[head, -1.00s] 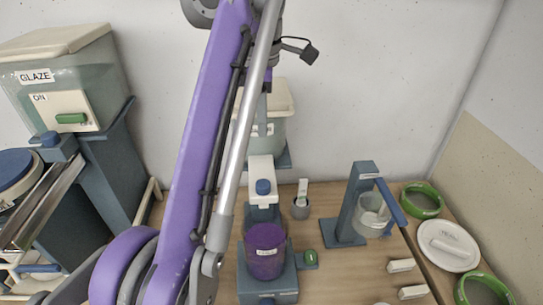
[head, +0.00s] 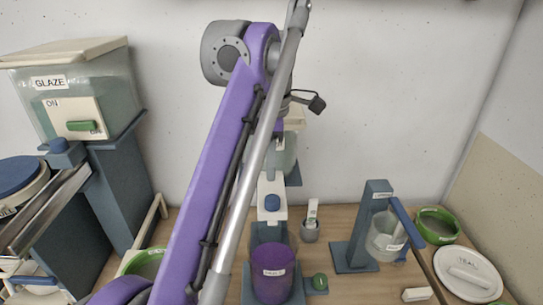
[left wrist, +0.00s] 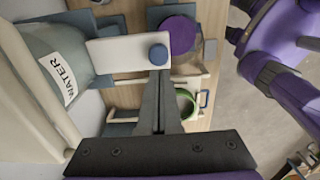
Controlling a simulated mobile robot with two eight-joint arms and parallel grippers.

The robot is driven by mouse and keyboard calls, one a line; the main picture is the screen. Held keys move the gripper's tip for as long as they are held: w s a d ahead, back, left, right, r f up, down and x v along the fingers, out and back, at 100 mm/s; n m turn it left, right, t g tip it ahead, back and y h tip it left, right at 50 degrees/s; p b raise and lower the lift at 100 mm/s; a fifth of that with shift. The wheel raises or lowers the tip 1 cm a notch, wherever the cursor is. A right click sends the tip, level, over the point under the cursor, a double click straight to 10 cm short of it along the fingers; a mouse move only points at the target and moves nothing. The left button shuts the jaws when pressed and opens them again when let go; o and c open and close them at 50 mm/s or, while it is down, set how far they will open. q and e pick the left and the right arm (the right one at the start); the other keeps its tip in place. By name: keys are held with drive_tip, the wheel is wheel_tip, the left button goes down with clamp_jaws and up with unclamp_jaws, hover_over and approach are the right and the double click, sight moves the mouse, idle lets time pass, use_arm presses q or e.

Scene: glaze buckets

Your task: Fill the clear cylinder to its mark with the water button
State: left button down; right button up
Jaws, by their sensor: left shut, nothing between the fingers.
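A clear cylinder (head: 290,238) stands on the blue-grey base below the dispenser; its lower part looks purple and bears a small label. In the left wrist view, I see its purple round top (left wrist: 178,36). The water tank (left wrist: 62,55), labelled WATER, has a white arm (left wrist: 112,54) with a blue water button (left wrist: 158,53); the button also shows in the head view (head: 271,202). My left gripper (left wrist: 160,76) is shut and empty, its tips beside the button in the left wrist view; contact is unclear. The fill mark is not readable.
A glaze tank (head: 95,85) with a green button stands left.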

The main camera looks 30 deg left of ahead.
sight(272, 198)
use_arm(q)
wheel_tip(272, 198, down, 6)
drive_tip(key=shift+w+r+b, duration=0.15)
drive_tip(key=shift+b, duration=0.4)
use_arm(e)
wheel_tip(272, 198, down, 2)
drive_tip(key=shift+s, duration=0.15)
